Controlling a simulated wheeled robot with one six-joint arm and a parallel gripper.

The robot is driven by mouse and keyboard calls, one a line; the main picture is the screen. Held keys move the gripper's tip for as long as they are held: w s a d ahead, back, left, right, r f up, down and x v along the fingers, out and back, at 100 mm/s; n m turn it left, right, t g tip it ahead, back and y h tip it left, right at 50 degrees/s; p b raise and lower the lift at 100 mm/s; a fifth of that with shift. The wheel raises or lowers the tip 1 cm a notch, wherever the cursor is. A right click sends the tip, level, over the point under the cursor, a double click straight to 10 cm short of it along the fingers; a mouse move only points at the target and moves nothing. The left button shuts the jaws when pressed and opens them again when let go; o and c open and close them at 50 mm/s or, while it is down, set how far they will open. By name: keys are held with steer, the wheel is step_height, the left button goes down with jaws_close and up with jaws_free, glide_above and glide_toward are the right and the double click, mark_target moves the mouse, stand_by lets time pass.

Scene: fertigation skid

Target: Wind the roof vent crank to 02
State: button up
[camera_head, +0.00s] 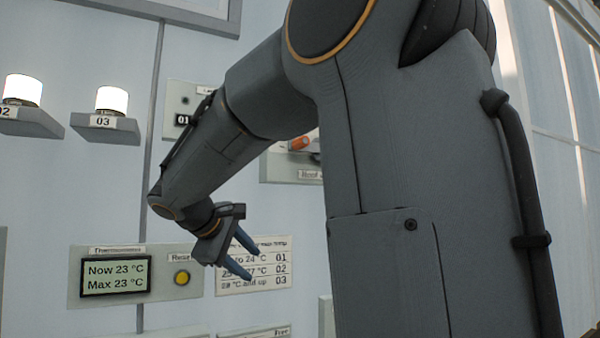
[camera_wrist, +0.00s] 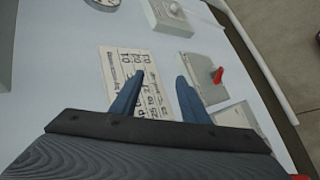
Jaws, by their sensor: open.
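The roof vent crank shows only in part in the head view, as an orange grip (camera_head: 300,143) on a plate above a label (camera_head: 310,175) that begins "Roof"; my arm hides much of it. A small display reading 01 (camera_head: 182,120) shows left of my arm on another plate, its label partly covered. My gripper (camera_head: 254,266) is open and empty, below and left of the orange grip, in front of a printed card. In the wrist view its two blue fingers (camera_wrist: 160,75) stand apart with nothing between them.
The card (camera_head: 279,282) lists temperature ranges beside 01, 02 and 03. Left of it, a thermometer display (camera_head: 116,276) reads Now 23 °C, Max 23 °C, with a yellow button (camera_head: 182,278). Shelves marked 02 (camera_head: 30,122) and 03 (camera_head: 105,130) hold white lamps. A red lever (camera_wrist: 218,75) shows in the wrist view.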

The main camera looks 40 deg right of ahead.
steer(key=d+r+m+h, duration=0.1)
steer(key=d+r+h, duration=0.1)
steer(key=r, duration=0.6)
steer(key=d+r+h, duration=0.2)
steer(key=d+r, duration=0.1)
steer(key=r, duration=0.6)
steer(key=m+g+h, duration=0.1)
steer(key=m+h, duration=0.2)
steer(key=h, duration=0.1)
glide_toward(297, 141)
steer(key=d, duration=0.2)
steer(key=d+b, duration=0.1)
steer(key=d, duration=0.1)
steer(key=shift+w+r, duration=0.2)
steer(key=shift+w, duration=0.2)
steer(key=d+p, duration=0.1)
steer(key=d, duration=0.3)
steer(key=w+d+p, duration=0.1)
steer(key=d, duration=0.1)
steer(key=shift+d+p, duration=0.3)
steer(key=shift+p, duration=0.05)
steer(key=shift+w+d, duration=0.1)
steer(key=shift+d, duration=0.3)
jaws_close()
